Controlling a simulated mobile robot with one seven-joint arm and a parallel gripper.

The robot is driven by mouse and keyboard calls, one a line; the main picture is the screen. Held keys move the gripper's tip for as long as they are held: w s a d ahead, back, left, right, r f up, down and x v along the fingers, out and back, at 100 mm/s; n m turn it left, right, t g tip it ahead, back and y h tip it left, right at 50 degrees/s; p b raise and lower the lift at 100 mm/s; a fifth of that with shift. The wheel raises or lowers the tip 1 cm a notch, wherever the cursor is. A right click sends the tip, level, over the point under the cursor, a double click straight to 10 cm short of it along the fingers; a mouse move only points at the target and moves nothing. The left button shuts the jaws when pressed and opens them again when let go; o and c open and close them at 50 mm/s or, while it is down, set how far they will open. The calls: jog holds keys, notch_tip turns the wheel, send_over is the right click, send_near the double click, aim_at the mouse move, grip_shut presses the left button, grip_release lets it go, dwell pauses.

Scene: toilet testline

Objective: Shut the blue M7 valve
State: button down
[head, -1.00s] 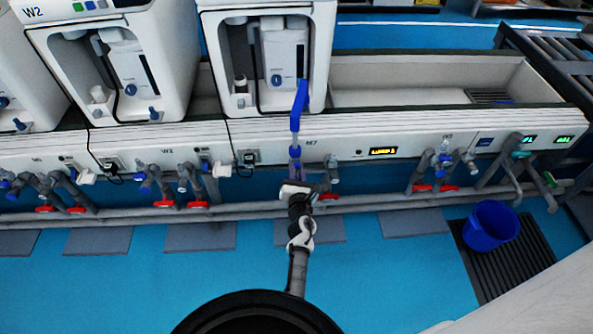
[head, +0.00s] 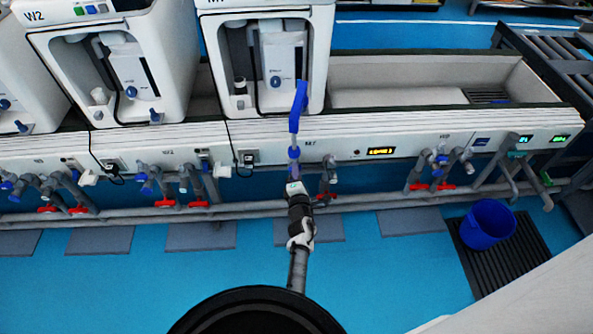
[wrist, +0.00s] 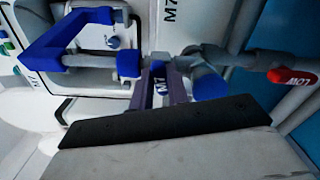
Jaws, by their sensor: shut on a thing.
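The blue M7 valve (wrist: 158,87) shows in the wrist view as a small blue piece marked M7, between the two purple-grey fingers of my gripper (wrist: 156,72). The fingers are shut on it and hide part of it. A bent blue pipe (head: 298,105) with a grey section rises just beyond the fingertips. It also shows at the upper left of the wrist view (wrist: 45,50). How far the valve is turned cannot be told.
A grey pipe with a red handle (wrist: 292,77) lies right of the fingers in the wrist view. Other taps with red handles (head: 197,204) line the bench front. A blue bucket (head: 487,224) stands on a dark grate at right. The blue floor before the bench is mostly clear.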

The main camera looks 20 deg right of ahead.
jog(key=shift+w+r+m+p, duration=0.1)
jog(key=shift+m+p, duration=0.25)
jog(key=shift+m, duration=1.25)
jog(key=shift+d, duration=0.1)
jog(key=c, duration=1.4)
grip_release()
jog(key=shift+o, duration=0.2)
jog(key=shift+s+f, duration=0.2)
